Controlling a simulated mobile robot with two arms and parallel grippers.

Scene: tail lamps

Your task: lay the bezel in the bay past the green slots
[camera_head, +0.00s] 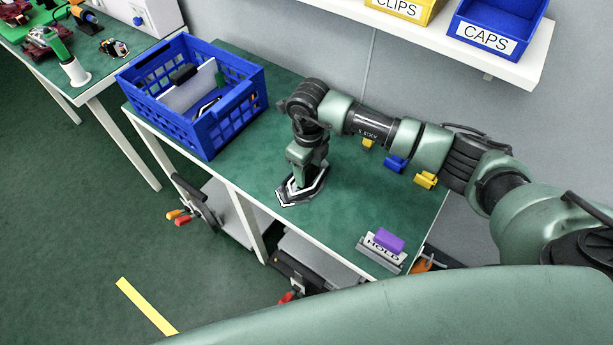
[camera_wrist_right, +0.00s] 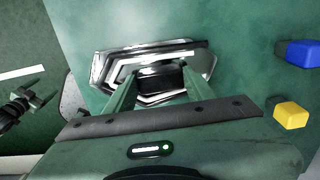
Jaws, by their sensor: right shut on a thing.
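The bezel (camera_head: 309,190) is a pointed black, white and silver frame low over the green tabletop, near its front edge. My right gripper (camera_head: 299,184) comes down on it from above and is shut on it. In the right wrist view the bezel (camera_wrist_right: 112,66) spans across and beyond both fingers of the gripper (camera_wrist_right: 157,82). Whether it touches the tabletop I cannot tell. I cannot make out green slots or a bay. My left gripper is not in view.
A blue crate (camera_head: 205,127) holding a white panel and dark parts stands left on the table. A HOLD stand (camera_head: 383,252) with a purple block is at the front right. Blue (camera_head: 396,163) and yellow (camera_head: 425,180) pieces lie along the back. Bare tabletop (camera_head: 240,175) lies between crate and bezel.

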